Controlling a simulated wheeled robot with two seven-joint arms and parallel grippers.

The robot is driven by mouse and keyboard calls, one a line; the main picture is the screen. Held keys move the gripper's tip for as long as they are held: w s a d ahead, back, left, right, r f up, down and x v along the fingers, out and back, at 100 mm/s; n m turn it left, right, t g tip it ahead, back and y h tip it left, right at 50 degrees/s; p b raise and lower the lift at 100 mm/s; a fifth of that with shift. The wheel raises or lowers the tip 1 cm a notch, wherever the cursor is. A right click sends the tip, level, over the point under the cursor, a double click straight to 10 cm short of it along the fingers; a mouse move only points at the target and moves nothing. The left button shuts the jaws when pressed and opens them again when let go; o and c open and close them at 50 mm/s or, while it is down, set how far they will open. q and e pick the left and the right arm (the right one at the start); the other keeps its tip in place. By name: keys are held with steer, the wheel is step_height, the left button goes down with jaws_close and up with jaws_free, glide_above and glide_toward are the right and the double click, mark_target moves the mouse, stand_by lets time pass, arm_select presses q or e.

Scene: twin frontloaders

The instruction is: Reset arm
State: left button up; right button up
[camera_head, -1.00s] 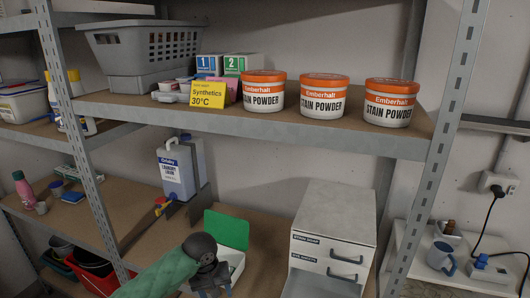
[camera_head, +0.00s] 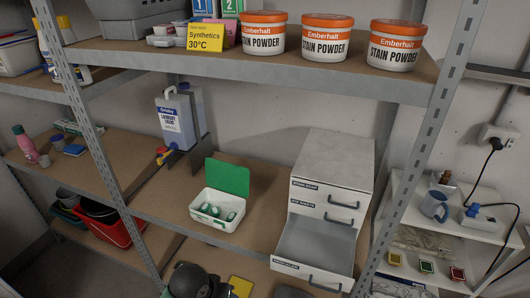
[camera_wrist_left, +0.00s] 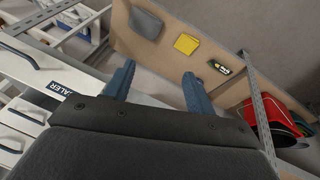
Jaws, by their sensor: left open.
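My left gripper (camera_wrist_left: 158,80) is open in the left wrist view, its two blue fingers apart with nothing between them. In the head view, only a dark rounded part of my left arm shows at the bottom edge, in front of the shelf unit; the fingers cannot be made out there. The small drawer cabinet (camera_head: 333,180) is to the right of it, with its lowest drawer (camera_head: 310,255) pulled out. My right gripper is in neither view.
An open white box (camera_head: 216,208) with a green lid and several capsules stands on the middle shelf. Three stain powder tubs (camera_head: 326,42) stand on the upper shelf. A yellow item (camera_head: 240,286) lies on the lower shelf. A metal post (camera_head: 425,130) rises at the right.

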arm_select(q)
steer(key=s+a+f+y, duration=0.2)
steer(key=s+a, duration=0.6)
steer(key=s, duration=0.4)
step_height(320, 180, down, 26)
steer(key=b, duration=0.1)
steer(key=s+f, duration=0.3)
steer(key=f, duration=0.9)
steer(key=s+f+g, duration=0.1)
steer(key=s+f, duration=0.3)
steer(key=f, duration=0.8)
steer(key=shift+s+d+m+b, duration=0.25)
steer(key=shift+s+m+b, duration=0.05)
steer(key=shift+m+b, duration=0.1)
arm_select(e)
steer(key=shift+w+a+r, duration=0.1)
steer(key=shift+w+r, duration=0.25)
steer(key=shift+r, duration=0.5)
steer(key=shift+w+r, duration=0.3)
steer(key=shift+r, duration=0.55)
